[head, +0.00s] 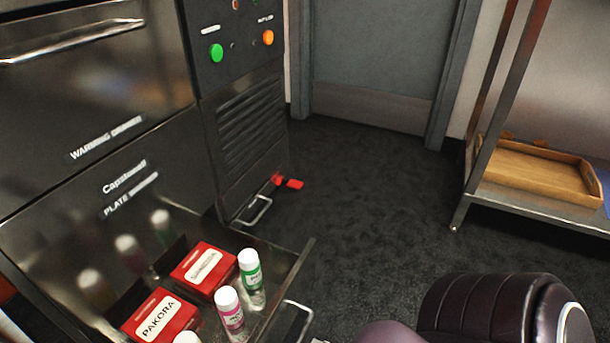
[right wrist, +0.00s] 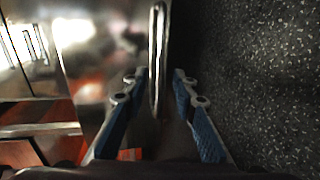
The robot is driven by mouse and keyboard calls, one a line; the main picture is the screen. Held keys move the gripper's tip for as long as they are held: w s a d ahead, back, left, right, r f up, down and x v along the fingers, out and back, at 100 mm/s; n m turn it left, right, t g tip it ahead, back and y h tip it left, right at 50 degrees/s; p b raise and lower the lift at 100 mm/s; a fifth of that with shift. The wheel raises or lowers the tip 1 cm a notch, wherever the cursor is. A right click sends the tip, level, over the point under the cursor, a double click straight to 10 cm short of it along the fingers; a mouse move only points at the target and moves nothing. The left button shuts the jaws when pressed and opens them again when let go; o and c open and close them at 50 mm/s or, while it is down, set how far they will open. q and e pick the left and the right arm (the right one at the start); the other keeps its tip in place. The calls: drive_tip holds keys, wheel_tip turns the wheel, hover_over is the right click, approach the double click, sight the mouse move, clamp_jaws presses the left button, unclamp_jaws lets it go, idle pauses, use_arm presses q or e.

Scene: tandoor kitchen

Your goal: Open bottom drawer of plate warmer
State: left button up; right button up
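The plate warmer (head: 60,185) is a dark metal cabinet at the left of the head view. Its bottom drawer (head: 305,262) stands pulled out, showing two red boxes and several bottles inside. The drawer's bar handle (head: 300,306) is on its front, near the bottom edge of the view. In the right wrist view, my right gripper (right wrist: 158,82) is open, with its blue-padded fingers on either side of a metal bar handle (right wrist: 158,45), apart from it. The right gripper's fingers are hidden in the head view. My left gripper is not in view.
An upper warming drawer with a handle (head: 75,43) is shut. A panel with green (head: 216,53) and orange (head: 268,38) buttons is beside it. A red pedal (head: 288,183) is low down. A metal rack (head: 540,205) holds a wooden tray (head: 535,168). The dark floor between is clear.

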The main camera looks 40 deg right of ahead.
drive_tip(key=shift+v, duration=2.4)
